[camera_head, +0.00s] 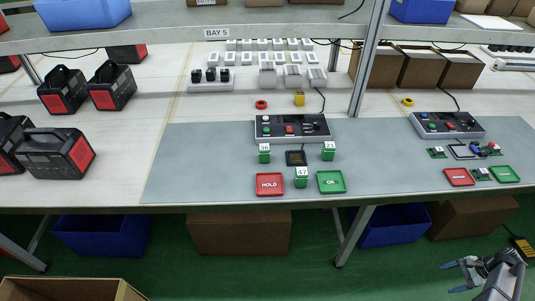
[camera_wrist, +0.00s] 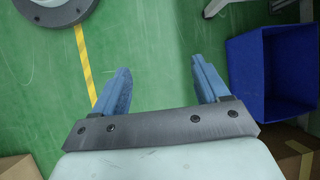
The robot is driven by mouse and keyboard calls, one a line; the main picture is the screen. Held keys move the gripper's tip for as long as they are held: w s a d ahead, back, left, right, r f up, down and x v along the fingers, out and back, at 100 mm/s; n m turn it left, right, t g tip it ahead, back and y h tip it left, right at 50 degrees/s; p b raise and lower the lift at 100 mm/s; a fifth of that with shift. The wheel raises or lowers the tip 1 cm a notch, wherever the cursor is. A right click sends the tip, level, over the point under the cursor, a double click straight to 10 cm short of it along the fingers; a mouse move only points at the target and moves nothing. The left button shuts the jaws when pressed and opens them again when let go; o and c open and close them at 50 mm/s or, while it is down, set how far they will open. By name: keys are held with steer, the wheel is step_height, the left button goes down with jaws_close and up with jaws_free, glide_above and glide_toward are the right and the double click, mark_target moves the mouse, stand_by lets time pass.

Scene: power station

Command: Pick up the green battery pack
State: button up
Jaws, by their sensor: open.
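Several small green blocks with white number labels, which look like the battery packs, are on the grey mat in the head view. One (camera_head: 264,153) stands left of a dark square pad (camera_head: 296,158), one (camera_head: 329,150) stands right of it, and one (camera_head: 301,177) stands in front, between the red HOLD tray (camera_head: 270,184) and the green OK tray (camera_head: 331,182). More small green pieces lie at the right station, too small to tell apart. My gripper (camera_head: 451,278) is open and empty at the lower right, off the table. The wrist view shows its spread blue fingers (camera_wrist: 160,68) above the floor.
A control box (camera_head: 291,128) stands behind the blocks. A shelf (camera_head: 170,36) and its upright post (camera_head: 368,60) overhang the table. Black-and-red power units (camera_head: 62,90) stand at left. A blue bin (camera_wrist: 243,80) is right of my fingers. The mat's left part is clear.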

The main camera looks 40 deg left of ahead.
steer(key=w+d+r+m+t+y, duration=0.1)
steer(key=w+r+m+t+y, duration=0.1)
steer(key=w+r, duration=1.35)
steer(key=shift+n+g+y, duration=0.3)
steer(key=shift+n+y, duration=0.5)
steer(key=shift+y, duration=0.1)
steer(key=w+a+r, duration=0.1)
steer(key=a+r, duration=0.3)
steer(key=a, duration=0.1)
steer(key=w+a+r, duration=0.1)
steer(key=a+r, duration=0.4)
steer(key=a, duration=0.1)
steer(key=w+a+r, duration=0.2)
steer(key=a+r, duration=0.2)
steer(key=a, duration=0.1)
steer(key=shift+a+r, duration=0.35)
steer(key=shift+r, duration=0.05)
steer(key=s+a+r+g, duration=0.1)
steer(key=s+a+r, duration=0.15)
steer(key=a, duration=0.95)
steer(key=h, duration=0.6)
glide_toward(266, 147)
steer(key=x, duration=1.2)
steer(key=shift+r, duration=0.1)
steer(key=c, duration=1.2)
